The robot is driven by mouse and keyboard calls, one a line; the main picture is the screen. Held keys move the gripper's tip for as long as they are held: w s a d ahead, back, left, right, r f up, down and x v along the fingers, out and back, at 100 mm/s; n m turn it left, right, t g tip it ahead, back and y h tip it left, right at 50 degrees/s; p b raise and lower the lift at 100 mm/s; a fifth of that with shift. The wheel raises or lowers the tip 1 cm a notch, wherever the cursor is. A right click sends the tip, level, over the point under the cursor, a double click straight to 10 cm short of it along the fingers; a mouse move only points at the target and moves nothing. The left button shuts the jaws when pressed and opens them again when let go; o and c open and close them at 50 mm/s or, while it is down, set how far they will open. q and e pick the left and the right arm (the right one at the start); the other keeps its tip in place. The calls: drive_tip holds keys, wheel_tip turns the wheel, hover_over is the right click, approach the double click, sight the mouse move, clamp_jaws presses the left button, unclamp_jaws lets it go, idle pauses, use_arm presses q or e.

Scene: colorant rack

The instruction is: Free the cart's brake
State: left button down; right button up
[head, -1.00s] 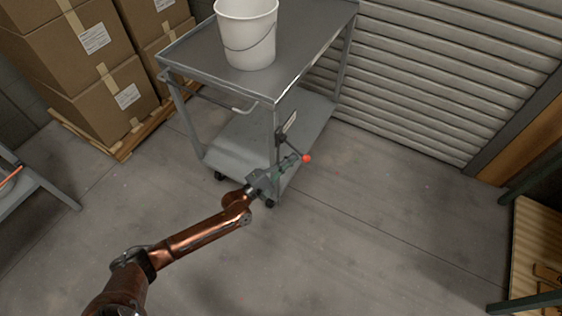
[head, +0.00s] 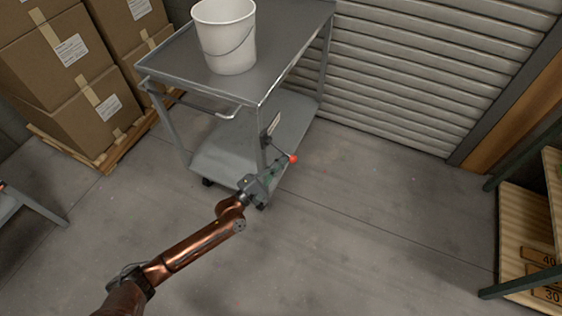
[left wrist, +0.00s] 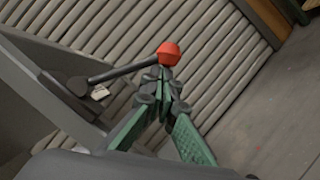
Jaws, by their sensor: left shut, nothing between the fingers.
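The grey metal cart (head: 161,68) stands in the upper middle of the head view. Its brake lever, a dark rod with a red ball knob (head: 293,158), comes off the near right post and slopes down to the right. In the left wrist view the dark rod (left wrist: 125,73) runs from its pivot at the left up to the red knob (left wrist: 168,53). My left gripper (head: 280,166) has green-padded fingers and is at the lever, close by the knob. In the wrist view its fingertips (left wrist: 165,82) are together just below the knob, with nothing between them. My right gripper is out of view.
A white bucket (head: 228,40) stands on the cart's top. Boxes (head: 75,75) on a pallet are at the left. A ribbed shutter (head: 410,70) is behind, and a wooden shelf (head: 522,225) is at the right. The floor right of the cart is clear.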

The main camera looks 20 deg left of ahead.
use_arm(q)
drive_tip(key=d+r+n+t, duration=0.1)
drive_tip(key=n, duration=0.1)
drive_tip(key=d+r+n+y, duration=0.1)
drive_tip(key=r+n, duration=0.1)
drive_tip(key=n, duration=0.1)
drive_tip(key=d+r+n+t+y, duration=0.1)
drive_tip(key=n, duration=0.2)
drive_tip(key=shift+r+t+b, duration=0.3)
drive_tip(key=shift+b, duration=0.05)
wheel_tip(320, 180, up, 4)
drive_tip(key=n+t+y+p, duration=0.1)
drive_tip(key=n+t+y, duration=0.1)
drive_tip(key=n+y, duration=0.45)
hover_over(289, 157)
drive_tip(key=s, duration=0.1)
drive_tip(key=shift+s+d+r+n+h, duration=0.1)
drive_tip(key=shift+d+n+h, duration=0.05)
drive_tip(key=shift+n+h, duration=0.35)
drive_tip(key=shift+s+d+n+h, duration=0.1)
drive_tip(key=shift+n+h, duration=0.25)
drive_tip(key=shift+h, duration=0.1)
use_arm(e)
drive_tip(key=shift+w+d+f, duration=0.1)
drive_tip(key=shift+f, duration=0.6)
